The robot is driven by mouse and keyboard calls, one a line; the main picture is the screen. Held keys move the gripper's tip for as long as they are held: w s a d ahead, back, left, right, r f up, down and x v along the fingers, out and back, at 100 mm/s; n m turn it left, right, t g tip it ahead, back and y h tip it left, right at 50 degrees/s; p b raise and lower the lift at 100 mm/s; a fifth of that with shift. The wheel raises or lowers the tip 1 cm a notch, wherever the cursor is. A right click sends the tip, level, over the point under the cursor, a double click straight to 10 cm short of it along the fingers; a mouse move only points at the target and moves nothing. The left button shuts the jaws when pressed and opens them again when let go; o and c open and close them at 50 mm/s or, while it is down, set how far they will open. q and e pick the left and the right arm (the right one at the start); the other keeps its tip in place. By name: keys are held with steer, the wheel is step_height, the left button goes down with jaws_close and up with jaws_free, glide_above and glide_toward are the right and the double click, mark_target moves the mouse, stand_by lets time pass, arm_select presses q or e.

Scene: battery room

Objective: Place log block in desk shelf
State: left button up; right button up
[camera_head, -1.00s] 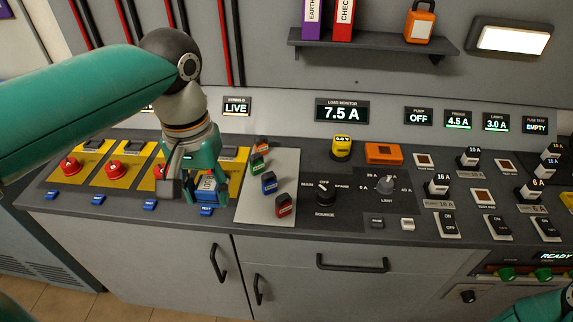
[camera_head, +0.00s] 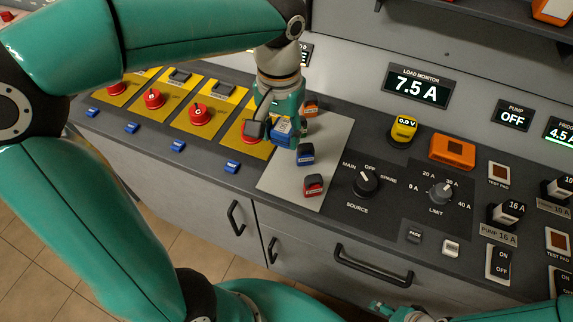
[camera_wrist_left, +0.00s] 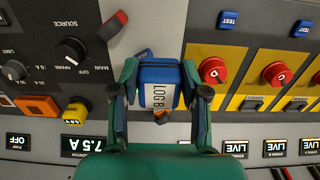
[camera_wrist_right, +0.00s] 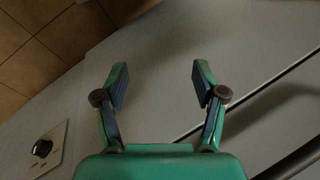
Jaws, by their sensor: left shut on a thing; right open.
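The log block (camera_head: 284,127) is blue with a white label reading "LOG B..." in the left wrist view (camera_wrist_left: 160,92). My left gripper (camera_head: 275,128) is shut on it, a finger on each side, in front of the fourth yellow panel and the grey mat's left edge. Whether the block touches the desk I cannot tell. A dark wall shelf (camera_head: 480,24) shows at the top right of the head view, mostly cut off. My right gripper (camera_wrist_right: 160,80) is open and empty, over a plain grey surface; a bit of it shows at the head view's bottom edge.
On the grey mat (camera_head: 275,190) stand an orange-topped piece (camera_head: 310,108), a blue piece (camera_head: 305,155) and a red piece (camera_head: 313,185). Red buttons (camera_head: 198,113) lie to the left; a yellow meter (camera_head: 403,130), an orange box (camera_head: 452,151) and knobs lie to the right.

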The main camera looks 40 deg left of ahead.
mark_target(282, 178)
arm_select(q)
step_height(282, 178, down, 12)
steer(key=shift+f+b, duration=0.25)
steer(key=shift+b, duration=0.1)
steer(key=shift+f, duration=0.1)
steer(key=o, duration=1.1)
steer(key=shift+o, duration=0.2)
